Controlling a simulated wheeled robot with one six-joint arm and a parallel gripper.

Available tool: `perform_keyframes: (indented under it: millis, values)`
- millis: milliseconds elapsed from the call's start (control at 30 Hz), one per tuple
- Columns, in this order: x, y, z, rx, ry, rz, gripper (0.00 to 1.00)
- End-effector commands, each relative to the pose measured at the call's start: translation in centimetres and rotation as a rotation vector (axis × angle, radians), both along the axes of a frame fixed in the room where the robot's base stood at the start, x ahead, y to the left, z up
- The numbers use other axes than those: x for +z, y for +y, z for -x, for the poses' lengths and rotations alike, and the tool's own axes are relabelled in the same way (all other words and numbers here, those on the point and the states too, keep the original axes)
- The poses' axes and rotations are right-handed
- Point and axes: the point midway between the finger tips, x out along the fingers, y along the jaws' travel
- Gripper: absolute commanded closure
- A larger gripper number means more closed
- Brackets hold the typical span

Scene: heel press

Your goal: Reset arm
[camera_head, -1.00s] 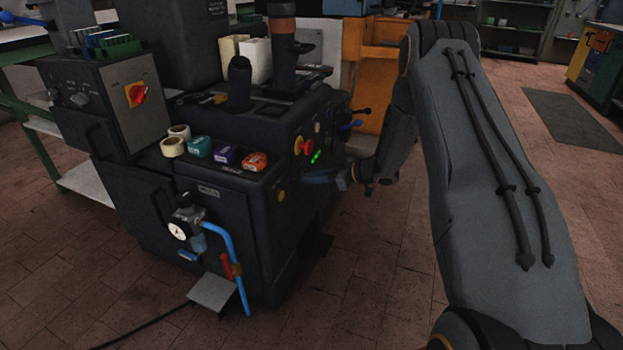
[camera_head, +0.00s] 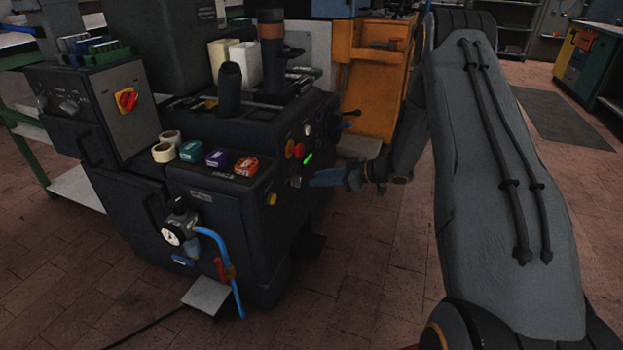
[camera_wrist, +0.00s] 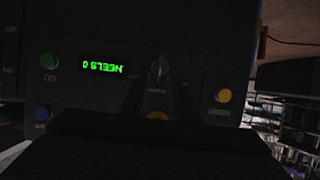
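My gripper (camera_head: 322,178) is at the front control panel (camera_head: 290,190) of the dark heel press. In the head view its blue-grey fingers point left at the panel, just below the lit green display (camera_head: 308,158). In the wrist view the panel is upside down. The green display (camera_wrist: 102,68) there reads "HEELS 0". A dark selector knob (camera_wrist: 159,67) shows just beyond the dark gripper tips. The dim picture does not show whether the fingers touch the knob or how far apart they are. My arm reaches in from the right.
Levers (camera_head: 350,120) stick out behind my gripper. An air gauge with a blue hose (camera_head: 215,240) is at the press's front left. An orange cabinet (camera_head: 375,85) stands behind.

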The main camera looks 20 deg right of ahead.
Motion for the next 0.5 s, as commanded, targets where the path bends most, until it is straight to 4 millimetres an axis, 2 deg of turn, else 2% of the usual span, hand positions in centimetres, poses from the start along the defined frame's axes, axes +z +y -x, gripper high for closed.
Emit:
perform_keyframes:
  millis: [200, 500]
  values:
    - [0.33, -0.61, 0.48, 0.0, -0.001, -0.001, 0.71]
    - [0.86, -0.55, 0.07, -0.018, -0.004, 0.014, 0.71]
